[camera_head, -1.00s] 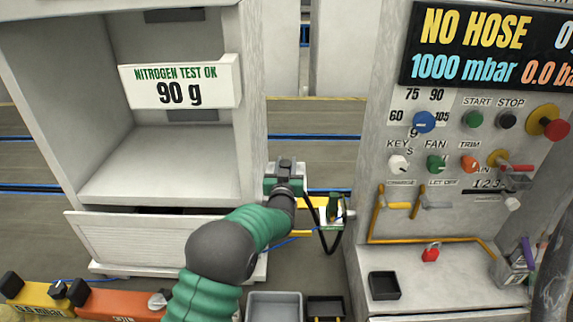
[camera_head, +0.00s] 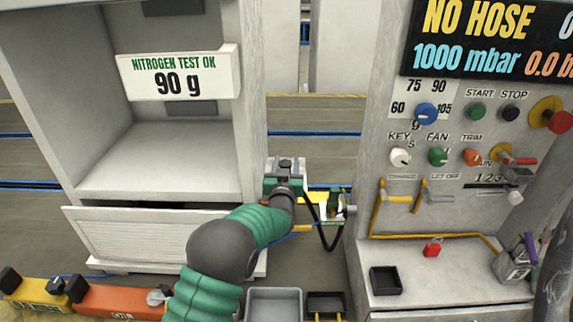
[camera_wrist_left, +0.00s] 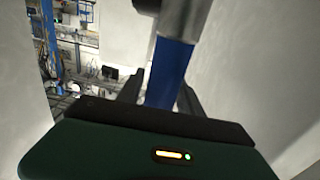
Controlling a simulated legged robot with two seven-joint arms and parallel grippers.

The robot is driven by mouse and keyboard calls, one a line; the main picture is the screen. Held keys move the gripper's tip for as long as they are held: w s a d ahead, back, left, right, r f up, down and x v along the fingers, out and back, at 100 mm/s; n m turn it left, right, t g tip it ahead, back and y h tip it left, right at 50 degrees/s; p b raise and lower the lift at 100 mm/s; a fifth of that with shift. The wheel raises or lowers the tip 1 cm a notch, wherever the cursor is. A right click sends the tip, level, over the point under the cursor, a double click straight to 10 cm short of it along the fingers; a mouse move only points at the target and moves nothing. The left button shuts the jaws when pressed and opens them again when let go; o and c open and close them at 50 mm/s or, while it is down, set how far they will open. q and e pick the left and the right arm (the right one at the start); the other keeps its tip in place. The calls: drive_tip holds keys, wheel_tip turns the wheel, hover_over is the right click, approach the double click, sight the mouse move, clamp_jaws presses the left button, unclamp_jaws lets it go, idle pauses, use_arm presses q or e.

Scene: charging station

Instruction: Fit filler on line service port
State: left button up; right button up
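My left arm reaches up from the bottom middle in the head view, and its gripper (camera_head: 287,170) is at the gap between the white cabinet and the control panel. In the left wrist view, the fingers (camera_wrist_left: 160,95) stand on both sides of a blue part with a grey metal end (camera_wrist_left: 172,72). The gripper looks shut on this part, which may be the filler; its far end is cut off. Right of the gripper, a green and white fitting (camera_head: 334,206) sits by a yellow pipe, with a black hose looping below. I cannot tell whether this is the service port.
The white cabinet (camera_head: 253,120) stands left, reading "90 g". Grey (camera_head: 273,305) and black bins sit at the bottom, orange and yellow boxes bottom left.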

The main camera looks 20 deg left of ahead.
use_arm(q)
drive_tip(key=shift+o, duration=1)
drive_tip(key=shift+f, duration=0.1)
drive_tip(key=v, duration=1.6)
drive_tip(key=shift+s, duration=0.4)
drive_tip(key=shift+d, duration=0.1)
